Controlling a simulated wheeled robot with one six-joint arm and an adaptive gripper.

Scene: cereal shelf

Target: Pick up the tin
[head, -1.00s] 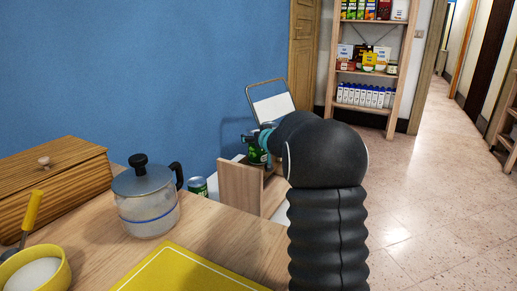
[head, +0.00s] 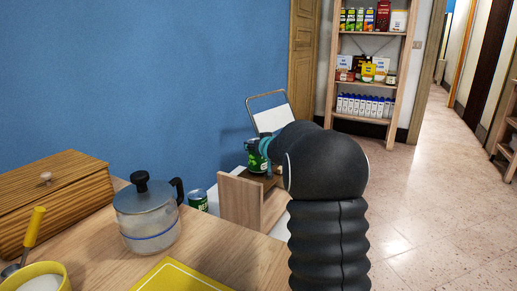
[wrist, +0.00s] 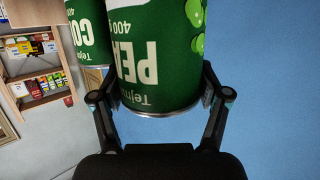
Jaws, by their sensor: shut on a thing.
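A green tin labelled PEAS (wrist: 160,50) fills the upper middle of the wrist view, its lettering upside down. My gripper (wrist: 157,80) has one finger on each side of this tin and is shut on it. In the head view my gripper (head: 265,148) is partly hidden behind my dark arm, with the green tin (head: 255,158) at its end, above the wooden stand. A second green tin (wrist: 90,30), its label partly hidden, is beside the held one in the wrist view. Another green tin (head: 198,200) stands lower left in the head view, behind the table.
A wooden panel (head: 238,202) stands close below the held tin. A framed white board (head: 270,115) is behind it near the blue wall. The table holds a kettle (head: 148,215), a wooden box (head: 50,200) and a yellow mat (head: 185,278). A stocked shelf (head: 362,83) stands farther back.

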